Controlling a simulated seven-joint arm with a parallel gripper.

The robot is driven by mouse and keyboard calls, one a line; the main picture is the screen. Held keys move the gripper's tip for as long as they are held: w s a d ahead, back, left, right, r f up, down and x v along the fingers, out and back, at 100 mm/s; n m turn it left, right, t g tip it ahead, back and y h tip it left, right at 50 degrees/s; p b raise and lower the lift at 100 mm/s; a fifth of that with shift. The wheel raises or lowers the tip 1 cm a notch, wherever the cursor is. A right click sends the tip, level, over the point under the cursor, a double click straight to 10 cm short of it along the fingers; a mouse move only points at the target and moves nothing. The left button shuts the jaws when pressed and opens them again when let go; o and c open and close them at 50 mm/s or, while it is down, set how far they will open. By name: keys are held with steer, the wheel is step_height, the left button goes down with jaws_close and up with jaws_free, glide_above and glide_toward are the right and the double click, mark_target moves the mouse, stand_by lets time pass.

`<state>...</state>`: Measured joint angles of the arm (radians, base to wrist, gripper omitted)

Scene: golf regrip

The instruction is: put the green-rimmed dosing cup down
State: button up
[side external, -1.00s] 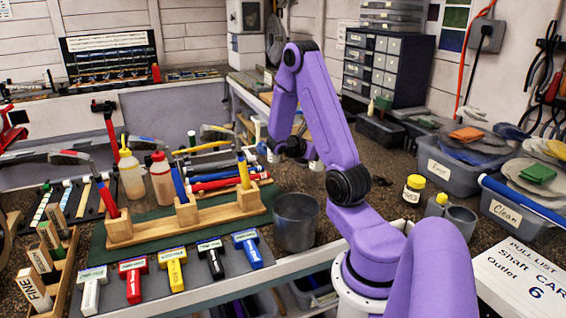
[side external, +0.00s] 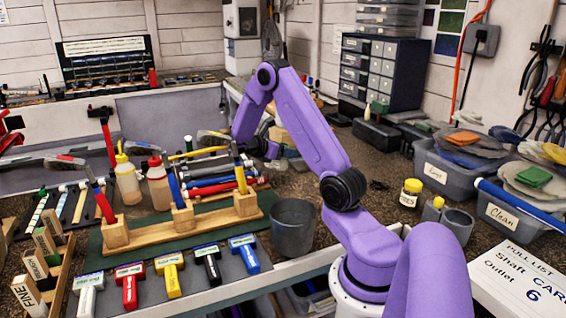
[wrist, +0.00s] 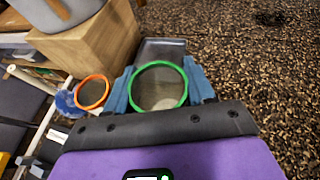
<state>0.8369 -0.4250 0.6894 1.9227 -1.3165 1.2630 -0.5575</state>
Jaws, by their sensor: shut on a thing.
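The green-rimmed dosing cup (wrist: 158,98) is between the blue fingers of my gripper (wrist: 160,86) in the wrist view, its round mouth facing the camera. The fingers press on it from left and right. An orange-rimmed cup (wrist: 92,92) is to the left of my gripper, apart from the green-rimmed one. In the side view my gripper (side external: 266,150) is low over the bench, behind the tool rack. The held cup cannot be made out there, and its gap to the surface cannot be told.
A wooden block (wrist: 95,42) stands close to my gripper at upper left, and a grey tray (wrist: 165,48) lies just beyond the cup. Speckled bench top (wrist: 245,55) is clear to the right. A grey pot (side external: 292,230) stands nearer the side camera.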

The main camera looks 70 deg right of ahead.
mark_target(277, 169)
steer(key=shift+f, duration=1.95)
steer(key=o, duration=1)
steer(key=shift+f, duration=0.15)
steer(key=shift+a+r, duration=0.1)
steer(key=shift+r, duration=0.15)
steer(key=shift+v, duration=1.9)
